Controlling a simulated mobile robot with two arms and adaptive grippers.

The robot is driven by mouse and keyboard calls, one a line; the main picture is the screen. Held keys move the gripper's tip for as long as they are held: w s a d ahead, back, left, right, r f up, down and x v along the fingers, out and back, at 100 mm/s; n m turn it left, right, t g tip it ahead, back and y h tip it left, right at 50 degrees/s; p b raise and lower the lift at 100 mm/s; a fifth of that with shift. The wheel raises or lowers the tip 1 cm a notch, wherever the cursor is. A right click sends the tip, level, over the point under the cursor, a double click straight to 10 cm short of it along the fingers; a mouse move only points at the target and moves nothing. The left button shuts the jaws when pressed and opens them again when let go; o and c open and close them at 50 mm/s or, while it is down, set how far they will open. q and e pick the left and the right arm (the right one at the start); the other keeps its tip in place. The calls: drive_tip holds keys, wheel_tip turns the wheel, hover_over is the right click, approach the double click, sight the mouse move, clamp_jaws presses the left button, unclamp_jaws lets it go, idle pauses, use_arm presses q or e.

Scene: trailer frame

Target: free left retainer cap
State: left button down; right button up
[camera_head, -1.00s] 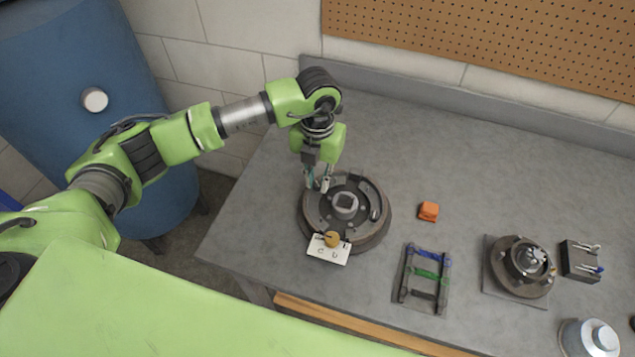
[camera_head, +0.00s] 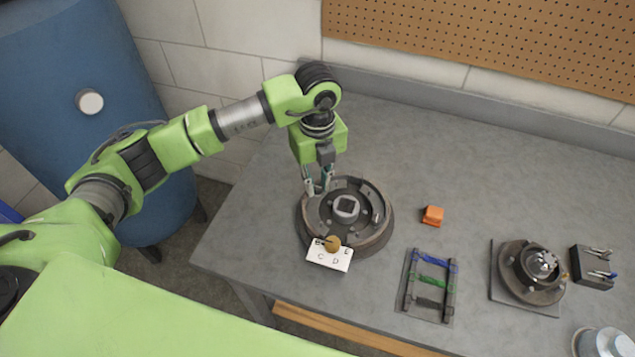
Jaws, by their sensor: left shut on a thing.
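A round dark brake assembly (camera_head: 373,241) lies on the grey bench, with a square-holed hub (camera_head: 346,206) at its middle. My left gripper (camera_head: 319,191) points down at the upper left of the assembly, inside its rim. Its fingers are shut on a small part there, the left retainer cap by its place; the fingers hide most of it. A similar dark curved part (camera_head: 377,213) shows on the right side of the assembly. My right gripper is not in view.
A white lettered card (camera_head: 329,256) with a brass knob (camera_head: 332,243) sits at the assembly's front edge. To the right are an orange block (camera_head: 433,215), a rack with coloured bars (camera_head: 407,291), a smaller hub (camera_head: 527,272) and a dark tool block (camera_head: 590,268).

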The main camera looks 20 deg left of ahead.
sight(317, 187)
use_arm(q)
drive_tip(key=shift+r+n, duration=0.1)
drive_tip(key=shift+n, duration=0.2)
drive_tip(key=shift+w, duration=0.1)
drive_tip(key=c, duration=1.9)
unclamp_jaws()
wheel_tip(317, 187, up, 12)
